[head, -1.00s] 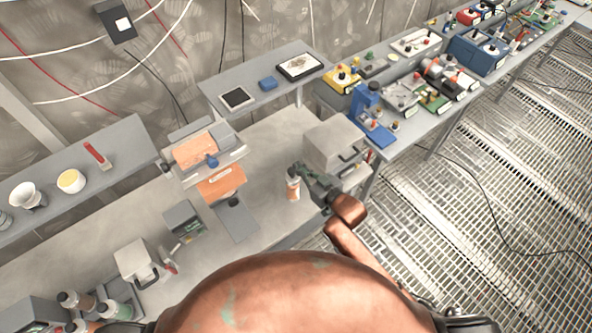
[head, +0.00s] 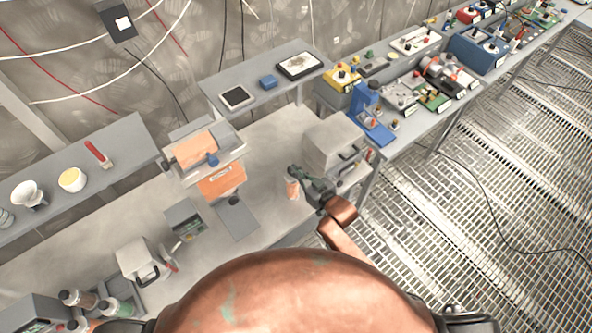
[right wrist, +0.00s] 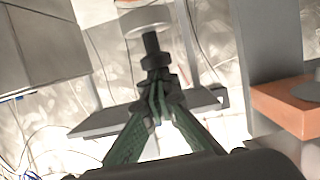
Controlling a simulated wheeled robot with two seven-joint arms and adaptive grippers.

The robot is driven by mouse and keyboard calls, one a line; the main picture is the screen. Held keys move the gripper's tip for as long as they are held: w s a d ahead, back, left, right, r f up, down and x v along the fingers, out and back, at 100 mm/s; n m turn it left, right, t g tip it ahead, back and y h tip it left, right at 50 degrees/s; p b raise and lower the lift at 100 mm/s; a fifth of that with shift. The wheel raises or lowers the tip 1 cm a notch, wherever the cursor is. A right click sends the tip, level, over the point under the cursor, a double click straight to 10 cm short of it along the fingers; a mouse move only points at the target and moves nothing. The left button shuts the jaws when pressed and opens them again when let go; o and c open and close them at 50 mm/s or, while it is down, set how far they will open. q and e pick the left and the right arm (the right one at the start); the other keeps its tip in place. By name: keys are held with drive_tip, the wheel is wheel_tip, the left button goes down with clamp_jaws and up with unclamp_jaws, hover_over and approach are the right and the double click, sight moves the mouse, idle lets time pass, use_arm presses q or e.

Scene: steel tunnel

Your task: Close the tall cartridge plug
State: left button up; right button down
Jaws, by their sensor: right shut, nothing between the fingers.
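A small white cartridge with an orange band (head: 292,189) stands upright on the bench, beside the grey box. My right gripper (head: 294,172) is at its top and hides the plug in the head view. In the right wrist view the green fingers (right wrist: 154,75) are shut, with nothing between them. A pale round piece (right wrist: 147,19) lies just beyond their dark tips. I cannot tell whether it is the cartridge's plug or whether the tips touch it. My left gripper is not in view.
A grey box with a handle (head: 334,142) stands right of the cartridge. A machine with orange panels (head: 221,181) stands to the left. A raised shelf (head: 219,90) holds flat items behind. Bare bench lies between the machine and cartridge.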

drive_tip(key=shift+s+d+f, duration=0.1)
drive_tip(key=shift+s+f, duration=0.05)
drive_tip(key=shift+f, duration=0.75)
wheel_tip(320, 180, up, 6)
drive_tip(key=p, duration=0.5)
drive_tip(key=shift+f, duration=0.25)
drive_tip(key=b+v, duration=0.2)
drive_tip(key=v, duration=0.7)
drive_tip(key=shift+s+d+b, duration=0.2)
drive_tip(key=shift+b, duration=0.1)
drive_tip(key=shift+f, duration=0.1)
